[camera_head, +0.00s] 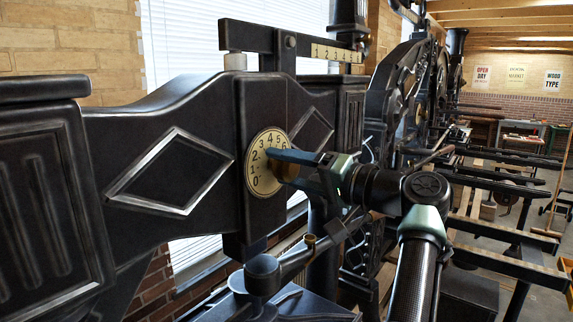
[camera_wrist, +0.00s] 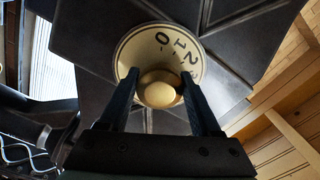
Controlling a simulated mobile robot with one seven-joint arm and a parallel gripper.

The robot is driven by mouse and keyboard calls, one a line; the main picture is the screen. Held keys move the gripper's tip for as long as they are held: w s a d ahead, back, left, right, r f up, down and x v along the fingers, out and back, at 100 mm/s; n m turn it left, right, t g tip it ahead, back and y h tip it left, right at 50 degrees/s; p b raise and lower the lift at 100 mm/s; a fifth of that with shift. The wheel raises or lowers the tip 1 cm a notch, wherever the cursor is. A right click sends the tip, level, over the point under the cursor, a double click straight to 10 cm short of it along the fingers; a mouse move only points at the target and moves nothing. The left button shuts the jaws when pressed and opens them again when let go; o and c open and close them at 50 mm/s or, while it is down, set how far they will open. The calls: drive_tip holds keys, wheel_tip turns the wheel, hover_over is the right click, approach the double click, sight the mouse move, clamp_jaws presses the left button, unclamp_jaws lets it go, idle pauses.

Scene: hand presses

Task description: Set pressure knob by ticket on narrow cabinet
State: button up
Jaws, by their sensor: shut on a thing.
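The pressure dial (camera_head: 257,183) is a round cream plate with black numbers on the dark press frame. In the wrist view the dial plate (camera_wrist: 135,50) shows 0, 1 and 2 near the top; its lower part is hidden. The brass-coloured pressure knob (camera_wrist: 160,90) stands out from its middle. My gripper (camera_wrist: 160,78) is shut on the knob, with one dark finger on each side. In the head view my gripper (camera_head: 285,163) comes in from the right and covers the dial's right side and most of the knob. I cannot make out the knob's pointer, a ticket or a narrow cabinet.
A numbered bar (camera_head: 336,53) sits above the dial. A jointed lever arm (camera_head: 290,265) hangs below it, close under my wrist. More dark presses stand behind to the right. Posters (camera_head: 516,74) hang on the far brick wall.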

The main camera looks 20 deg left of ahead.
drive_tip(key=shift+r+m, duration=0.15)
drive_tip(key=shift+m, duration=0.45)
drive_tip(key=o, duration=1.3)
drive_tip(key=shift+o, duration=0.2)
drive_tip(key=shift+d, duration=0.15)
drive_tip(key=shift+s+d+f, duration=0.1)
drive_tip(key=shift+d+f, duration=0.1)
drive_tip(key=shift+d, duration=0.05)
drive_tip(key=b+v, duration=0.6)
drive_tip(key=v, duration=0.6)
drive_tip(key=shift+s+d+r, duration=0.1)
